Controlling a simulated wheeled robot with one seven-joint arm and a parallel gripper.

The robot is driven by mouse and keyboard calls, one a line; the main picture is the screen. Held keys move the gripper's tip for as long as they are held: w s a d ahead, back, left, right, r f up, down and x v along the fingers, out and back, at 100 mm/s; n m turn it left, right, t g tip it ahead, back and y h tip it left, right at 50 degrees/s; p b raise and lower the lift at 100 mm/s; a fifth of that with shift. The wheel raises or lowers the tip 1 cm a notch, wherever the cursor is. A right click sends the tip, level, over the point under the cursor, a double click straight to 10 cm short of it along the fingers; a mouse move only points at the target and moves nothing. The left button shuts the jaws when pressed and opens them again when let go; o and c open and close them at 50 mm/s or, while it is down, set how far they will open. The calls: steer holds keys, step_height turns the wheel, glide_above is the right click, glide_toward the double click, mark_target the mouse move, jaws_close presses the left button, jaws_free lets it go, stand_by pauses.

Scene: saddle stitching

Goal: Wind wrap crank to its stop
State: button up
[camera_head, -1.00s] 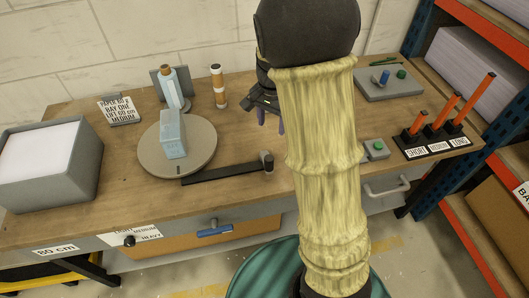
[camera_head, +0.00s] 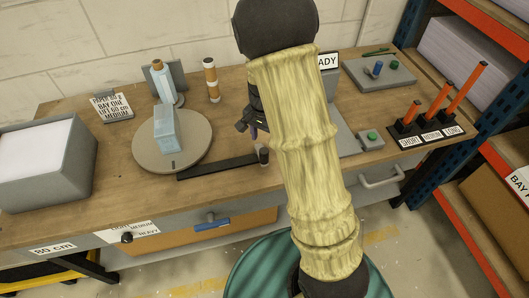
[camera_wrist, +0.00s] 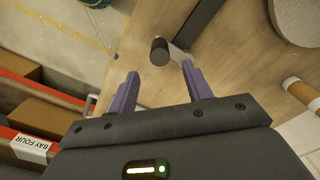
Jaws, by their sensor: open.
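The wrap crank (camera_head: 215,167) is a flat black bar. It runs along the front of a round grey turntable (camera_head: 186,152) and ends at the right in an upright dark knob (camera_head: 263,158). A pale blue block (camera_head: 165,130) stands on the turntable. My gripper (camera_head: 252,132) is above and just behind the knob, partly hidden by my arm. In the wrist view my gripper (camera_wrist: 160,74) is open and empty, with purple fingers. The knob (camera_wrist: 160,51) shows beyond the fingertips, in line with the gap between them, and looks apart from both.
A thread spool (camera_head: 211,80) and a bottle (camera_head: 163,80) stand behind the turntable. A grey paper bin (camera_head: 78,175) is at left. A green-button box (camera_head: 370,139) and a rack of orange-handled tools (camera_head: 432,133) are at right.

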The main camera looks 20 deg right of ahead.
mark_target(265, 150)
step_height(265, 150, down, 8)
steer(key=shift+a+f, duration=0.15)
steer(key=shift+f, duration=0.05)
steer(key=shift+s, duration=0.1)
steer(key=c, duration=1)
steer(key=shift+d, duration=0.25)
jaws_close()
